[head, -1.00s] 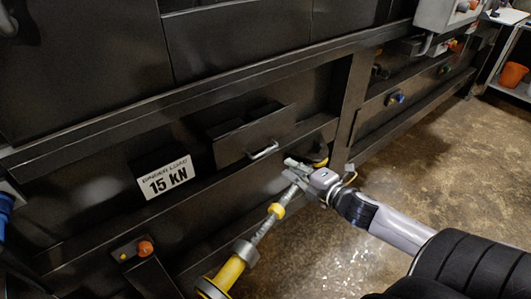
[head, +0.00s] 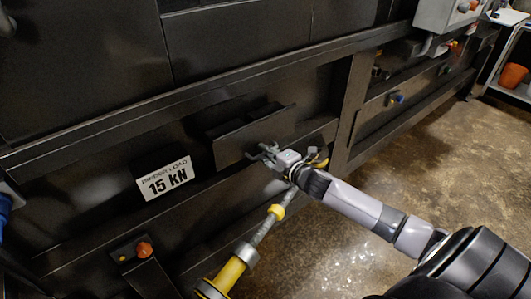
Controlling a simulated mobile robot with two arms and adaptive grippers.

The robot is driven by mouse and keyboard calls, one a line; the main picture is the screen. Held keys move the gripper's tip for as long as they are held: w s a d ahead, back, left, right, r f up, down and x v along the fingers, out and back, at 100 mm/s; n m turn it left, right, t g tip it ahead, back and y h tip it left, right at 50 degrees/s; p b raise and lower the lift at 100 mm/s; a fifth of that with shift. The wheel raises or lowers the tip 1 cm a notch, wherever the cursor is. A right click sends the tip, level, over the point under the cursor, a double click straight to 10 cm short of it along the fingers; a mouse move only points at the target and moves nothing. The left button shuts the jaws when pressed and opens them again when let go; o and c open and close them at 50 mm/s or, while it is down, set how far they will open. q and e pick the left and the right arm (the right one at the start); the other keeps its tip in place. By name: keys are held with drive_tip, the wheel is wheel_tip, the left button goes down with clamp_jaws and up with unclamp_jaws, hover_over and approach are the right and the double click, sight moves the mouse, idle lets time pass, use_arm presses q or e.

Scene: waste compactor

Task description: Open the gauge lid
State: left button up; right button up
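The gauge lid (head: 252,136) looks to be the dark flat panel with a small bar handle, mid-picture on the side of the dark machine. It tilts out from the machine at its top, with a dark gap behind its upper left edge. My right gripper (head: 262,153) is at the front of this panel, where the bar handle is. Its fingers look spread apart, one above the other. The handle is mostly hidden by the fingers, so I cannot tell whether they touch it. My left gripper is not in view.
A yellow and grey rod (head: 245,252) stands below my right gripper. A white "15 KN" sign (head: 165,180) is left of the panel. An orange knob (head: 144,249) sits at lower left. A dark upright post (head: 349,110) is to the right. The floor at right is clear.

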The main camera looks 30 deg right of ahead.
drive_tip(key=shift+c, duration=0.4)
clamp_jaws()
idle(0.4)
